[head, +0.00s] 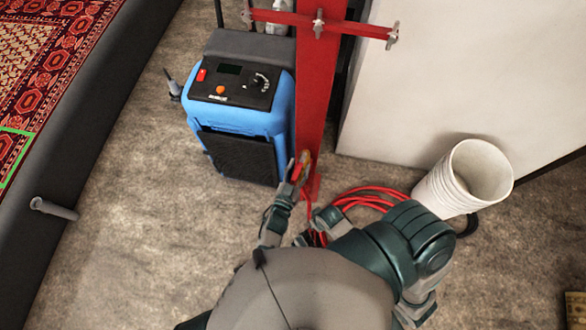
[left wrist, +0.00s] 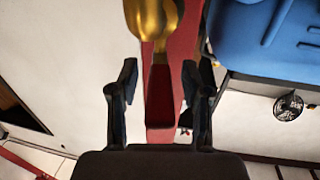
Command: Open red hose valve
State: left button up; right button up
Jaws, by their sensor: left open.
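The brass valve (head: 305,158) sits low on the red post, with a red handle (head: 296,172) on its left side. In the left wrist view the brass body (left wrist: 153,18) is at the top. The red handle (left wrist: 160,110) runs down from it between my fingers. My left gripper (head: 287,188) is at the handle. Its two fingers (left wrist: 160,80) stand apart on either side, with a visible gap each side. My right arm (head: 420,240) reaches toward the red hose; its finger opening is not clear.
A blue machine (head: 240,115) stands just left of the red post (head: 318,85). A coiled red hose (head: 370,194) lies right of the post's foot, beside white stacked buckets (head: 445,188). A patterned rug (head: 60,55) lies at left. Floor at lower left is clear.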

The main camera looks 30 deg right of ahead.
pick_arm(q)
jog(key=v, duration=1.1)
jog(key=shift+w+d+f, duration=0.1)
